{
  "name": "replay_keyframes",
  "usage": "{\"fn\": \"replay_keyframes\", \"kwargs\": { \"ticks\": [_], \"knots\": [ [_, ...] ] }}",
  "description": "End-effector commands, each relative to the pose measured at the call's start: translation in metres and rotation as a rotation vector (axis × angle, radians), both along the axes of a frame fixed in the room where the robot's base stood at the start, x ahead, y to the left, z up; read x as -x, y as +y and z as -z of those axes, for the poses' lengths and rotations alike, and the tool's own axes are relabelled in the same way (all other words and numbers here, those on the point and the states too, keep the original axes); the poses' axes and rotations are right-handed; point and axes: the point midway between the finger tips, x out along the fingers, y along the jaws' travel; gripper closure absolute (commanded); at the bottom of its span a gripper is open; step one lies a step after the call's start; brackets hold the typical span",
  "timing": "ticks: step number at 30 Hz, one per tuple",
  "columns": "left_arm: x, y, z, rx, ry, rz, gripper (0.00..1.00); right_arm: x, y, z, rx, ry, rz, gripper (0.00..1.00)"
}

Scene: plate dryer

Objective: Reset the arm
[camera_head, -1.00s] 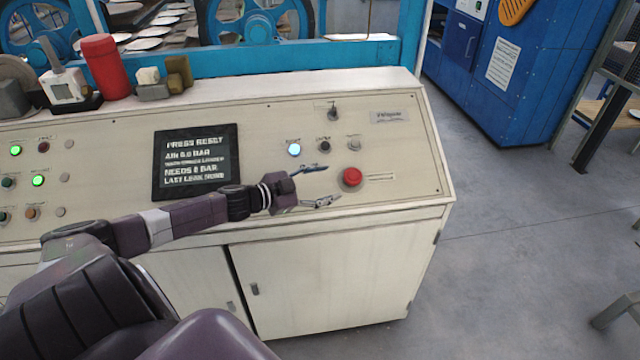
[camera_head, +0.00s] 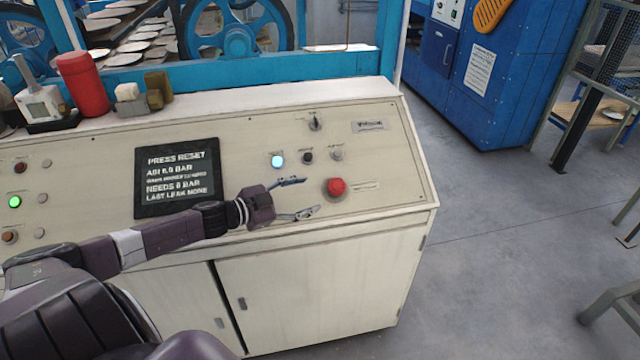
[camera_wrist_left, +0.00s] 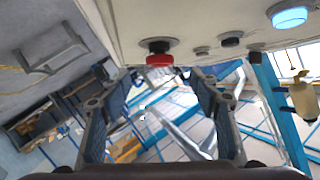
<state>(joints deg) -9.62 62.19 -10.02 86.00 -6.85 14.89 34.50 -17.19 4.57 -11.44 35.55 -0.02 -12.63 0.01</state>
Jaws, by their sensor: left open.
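My left gripper (camera_head: 300,199) is open and empty in the head view. It hangs in front of the sloped cream control panel (camera_head: 240,235), to the left of the red mushroom button (camera_head: 335,187) and below the lit blue-white button (camera_head: 278,161). In the left wrist view the two open fingers (camera_wrist_left: 160,115) have nothing between them that they hold. The red button (camera_wrist_left: 158,55) shows beyond them at the top, and the lit button (camera_wrist_left: 289,16) is at the upper right. A dark screen (camera_head: 177,177) reads "PRESS RESET". My right gripper is not in view.
A red cylinder (camera_head: 83,84) and small blocks (camera_head: 130,100) stand on the panel's top ledge at the left. A blue cabinet (camera_head: 490,75) stands behind at the right. The grey floor (camera_head: 480,230) right of the console is open. White plates (camera_head: 130,46) lie behind the blue frame.

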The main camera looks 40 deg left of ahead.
Motion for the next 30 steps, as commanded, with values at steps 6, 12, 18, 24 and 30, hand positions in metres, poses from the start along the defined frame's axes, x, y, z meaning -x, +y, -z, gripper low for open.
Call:
{"fn": "replay_keyframes", "kwargs": {
  "ticks": [6, 12, 18, 24, 30],
  "knots": [
    [0.000, 0.000, 0.000, 0.000, 0.000, 0.000, 0.44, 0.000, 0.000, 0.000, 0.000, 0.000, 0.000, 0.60],
    [0.007, -0.023, 0.025, 0.022, 0.032, -0.056, 0.44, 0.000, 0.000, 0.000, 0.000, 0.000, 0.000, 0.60],
    [0.039, -0.079, 0.078, 0.061, 0.161, -0.216, 0.44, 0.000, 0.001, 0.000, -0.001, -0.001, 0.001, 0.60],
    [0.097, -0.136, 0.116, 0.091, 0.364, -0.363, 0.44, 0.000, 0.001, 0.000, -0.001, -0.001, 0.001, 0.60],
    [0.172, -0.186, 0.131, 0.115, 0.610, -0.459, 0.44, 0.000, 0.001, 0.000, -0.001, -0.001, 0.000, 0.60]
  ]
}}
